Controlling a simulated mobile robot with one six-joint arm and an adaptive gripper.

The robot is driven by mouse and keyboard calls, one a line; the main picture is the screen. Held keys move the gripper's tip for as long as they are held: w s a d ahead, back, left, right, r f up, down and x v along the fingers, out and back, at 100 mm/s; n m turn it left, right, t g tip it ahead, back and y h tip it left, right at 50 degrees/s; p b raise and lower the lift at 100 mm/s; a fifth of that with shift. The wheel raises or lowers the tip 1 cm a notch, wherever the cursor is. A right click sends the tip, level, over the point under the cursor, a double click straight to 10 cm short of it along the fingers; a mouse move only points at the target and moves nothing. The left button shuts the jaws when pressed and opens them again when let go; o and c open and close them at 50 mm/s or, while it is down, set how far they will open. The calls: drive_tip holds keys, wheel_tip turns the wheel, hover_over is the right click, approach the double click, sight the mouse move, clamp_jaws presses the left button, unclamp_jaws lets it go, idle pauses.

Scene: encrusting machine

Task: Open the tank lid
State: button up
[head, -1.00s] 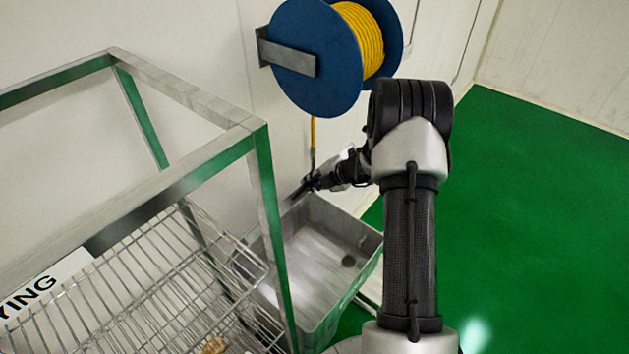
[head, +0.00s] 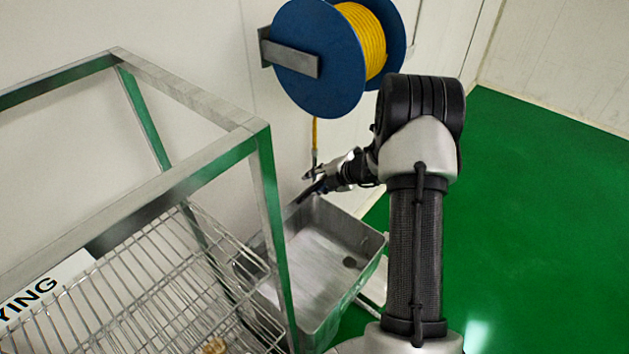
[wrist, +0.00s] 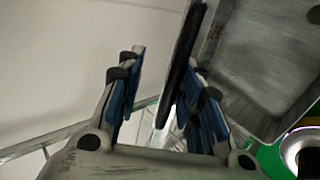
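A grey metal tank (head: 366,246) stands low against the wall, its inside and a dark round drain visible from above. No lid covers its top, and I cannot pick out a separate lid. A dark bar (head: 311,191) lies at the tank's back left corner. My gripper (head: 314,178) is just above that corner. In the wrist view my gripper (wrist: 164,62) is open, its blue-padded fingers apart. A long black bar (wrist: 180,65) runs beside the right finger, along the tank edge; I cannot tell whether they touch. The tank interior (wrist: 260,45) shows at upper right.
A metal frame rack (head: 265,190) with wire baskets (head: 150,285) stands close on the left of the tank. A blue hose reel (head: 320,60) with yellow hose hangs on the wall above, its hose end hanging near my gripper. Green floor (head: 540,220) on the right is clear.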

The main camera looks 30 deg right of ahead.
drive_tip(key=v, duration=1.1)
drive_tip(key=shift+f, duration=0.15)
